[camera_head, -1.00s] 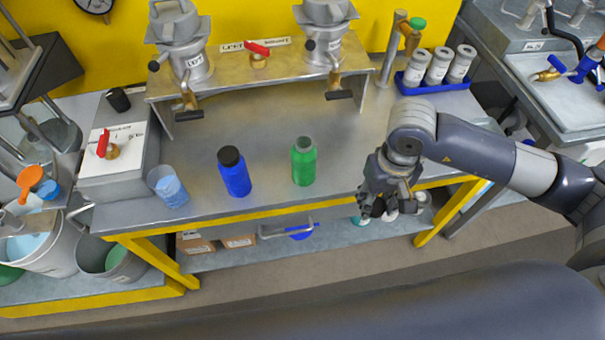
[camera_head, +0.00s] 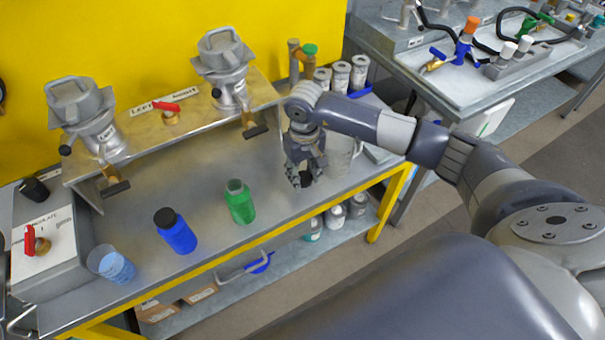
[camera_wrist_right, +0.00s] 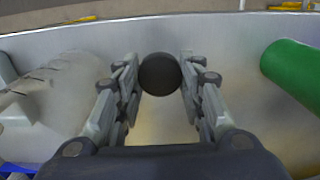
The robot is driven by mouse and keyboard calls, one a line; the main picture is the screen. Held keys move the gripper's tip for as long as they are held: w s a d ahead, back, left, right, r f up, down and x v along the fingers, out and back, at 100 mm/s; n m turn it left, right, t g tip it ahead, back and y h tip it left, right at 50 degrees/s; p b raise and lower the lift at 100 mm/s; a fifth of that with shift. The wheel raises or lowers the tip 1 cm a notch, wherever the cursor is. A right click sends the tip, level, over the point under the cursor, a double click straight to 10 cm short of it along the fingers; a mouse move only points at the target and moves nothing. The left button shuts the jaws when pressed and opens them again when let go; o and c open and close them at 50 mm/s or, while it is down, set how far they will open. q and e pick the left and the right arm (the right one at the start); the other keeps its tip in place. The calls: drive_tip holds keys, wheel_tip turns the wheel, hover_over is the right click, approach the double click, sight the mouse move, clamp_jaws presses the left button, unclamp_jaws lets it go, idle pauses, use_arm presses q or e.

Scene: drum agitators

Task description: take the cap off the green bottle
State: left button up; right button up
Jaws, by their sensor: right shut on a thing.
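The green bottle (camera_head: 239,202) stands upright on the bench, its mouth open with no cap on it. It also shows at the right edge of the right wrist view (camera_wrist_right: 293,72). My right gripper (camera_head: 306,177) is to the right of the bottle and apart from it. Its fingers are shut on a round black cap (camera_wrist_right: 160,74), which shows between the fingertips in the wrist view. The cap is also seen as a dark spot under the fingers in the head view (camera_head: 307,180). I cannot tell whether it touches the bench. My left gripper is not in view.
A blue bottle (camera_head: 175,232) with a black cap stands left of the green one. A clear cup with blue content (camera_head: 112,264) is further left. A grey translucent vessel (camera_head: 341,158) stands just right of my gripper. A metal rack (camera_head: 185,125) is behind.

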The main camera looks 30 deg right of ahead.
sight(303, 173)
drive_tip(key=shift+w+d+f, duration=0.1)
drive_tip(key=shift+w+d, duration=0.1)
drive_tip(key=shift+w, duration=0.55)
wheel_tip(303, 173, down, 2)
drive_tip(key=shift+f+p, duration=0.25)
drive_tip(key=shift+p, duration=0.6)
drive_tip(key=shift+f, duration=0.5)
drive_tip(key=shift+f, duration=0.1)
drive_tip(key=o, duration=1.2)
